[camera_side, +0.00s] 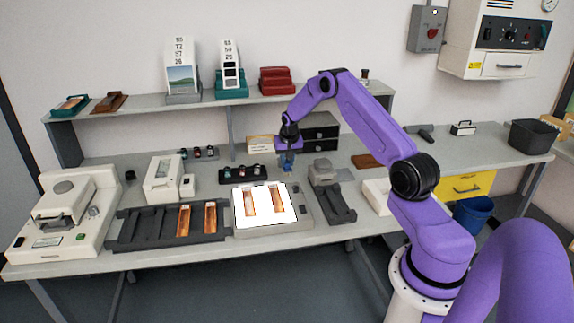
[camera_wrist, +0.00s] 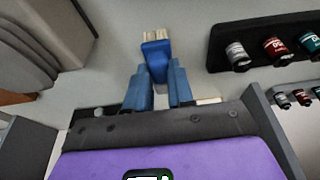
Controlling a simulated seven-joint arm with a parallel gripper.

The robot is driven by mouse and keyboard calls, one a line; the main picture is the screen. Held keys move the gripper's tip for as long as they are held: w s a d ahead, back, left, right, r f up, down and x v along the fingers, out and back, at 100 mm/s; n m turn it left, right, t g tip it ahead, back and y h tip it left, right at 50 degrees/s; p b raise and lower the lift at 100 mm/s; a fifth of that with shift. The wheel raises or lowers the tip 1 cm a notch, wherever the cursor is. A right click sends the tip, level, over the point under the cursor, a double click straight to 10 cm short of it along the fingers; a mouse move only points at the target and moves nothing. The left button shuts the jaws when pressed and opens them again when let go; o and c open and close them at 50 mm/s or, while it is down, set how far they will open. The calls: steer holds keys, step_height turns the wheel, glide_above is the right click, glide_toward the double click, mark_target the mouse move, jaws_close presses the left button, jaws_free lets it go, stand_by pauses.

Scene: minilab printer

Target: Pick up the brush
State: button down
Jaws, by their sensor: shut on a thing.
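The brush (camera_wrist: 155,49) has a blue body and pale bristles, and shows at the top centre of the wrist view. My gripper (camera_wrist: 159,68) is shut on it, with a blue finger on either side and the bristle end pointing away past the fingertips. In the side view my gripper (camera_side: 287,167) hangs over the middle of the bench, behind the lit panel. The brush is too small there to tell apart from the fingers. The wrist view does not clearly show whether the brush is clear of the bench top.
A black rack of small canisters (camera_side: 243,174) stands close to the left of my gripper; it also shows in the wrist view (camera_wrist: 218,58). A grey device (camera_side: 323,172) stands to the right. The lit panel (camera_side: 265,213) with film strips lies in front. A shelf (camera_side: 235,102) runs behind.

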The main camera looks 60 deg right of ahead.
steer(key=s+a+r, duration=0.7)
steer(key=s+r, duration=0.4)
steer(key=s, duration=0.1)
steer(key=shift+a, duration=0.2)
steer(key=shift+r, duration=0.1)
